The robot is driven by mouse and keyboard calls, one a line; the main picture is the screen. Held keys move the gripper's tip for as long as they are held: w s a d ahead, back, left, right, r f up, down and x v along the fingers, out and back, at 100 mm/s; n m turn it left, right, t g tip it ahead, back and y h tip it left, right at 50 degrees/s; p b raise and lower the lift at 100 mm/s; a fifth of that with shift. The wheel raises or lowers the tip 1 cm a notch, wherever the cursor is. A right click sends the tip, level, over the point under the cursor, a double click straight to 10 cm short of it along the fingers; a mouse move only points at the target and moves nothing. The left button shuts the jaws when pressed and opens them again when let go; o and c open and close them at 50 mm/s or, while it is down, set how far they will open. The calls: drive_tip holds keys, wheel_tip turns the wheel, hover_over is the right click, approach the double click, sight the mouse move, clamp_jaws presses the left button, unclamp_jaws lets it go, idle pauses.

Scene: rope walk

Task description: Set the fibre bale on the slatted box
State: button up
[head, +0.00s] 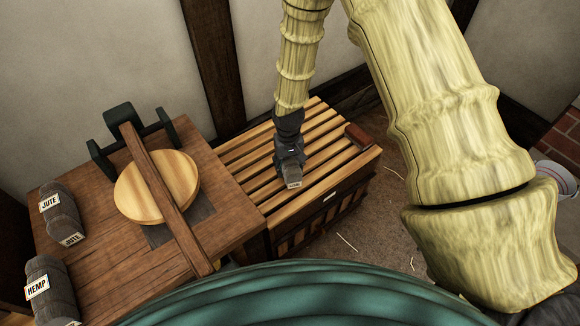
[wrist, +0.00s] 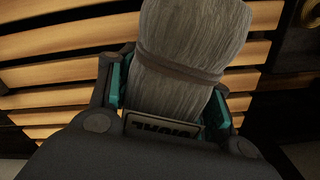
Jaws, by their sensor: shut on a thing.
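The slatted box (head: 330,174) stands against the wall, right of the wooden table, with a top of light wooden slats. My gripper (head: 290,158) is over the middle of this top, pointing down. It is shut on a grey fibre bale (head: 293,177), mostly hidden in the head view. In the wrist view the bale (wrist: 190,45) sits upright between the teal finger pads, a band around it and a dark label near the palm. Slats of the box (wrist: 60,45) show behind it. I cannot tell whether the bale touches the slats.
A red-brown block (head: 357,135) is at the box's right edge. The slats around my gripper are clear.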

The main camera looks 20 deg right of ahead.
sight(290, 166)
drive_tip(key=shift+w+d+f, duration=0.1)
drive_tip(key=shift+w+d, duration=0.15)
drive_tip(key=shift+w, duration=0.3)
drive_tip(key=shift+w+d+f, duration=0.1)
drive_tip(key=shift+w+d, duration=0.15)
drive_tip(key=shift+w, duration=0.3)
drive_tip(key=shift+f+b, duration=0.4)
drive_tip(key=shift+f, duration=1.2)
drive_tip(key=shift+f, duration=0.2)
drive_tip(key=o, duration=1.1)
drive_tip(key=shift+r, duration=0.1)
wheel_tip(290, 166, up, 12)
drive_tip(key=shift+r+p, duration=0.1)
drive_tip(key=shift+p, duration=0.85)
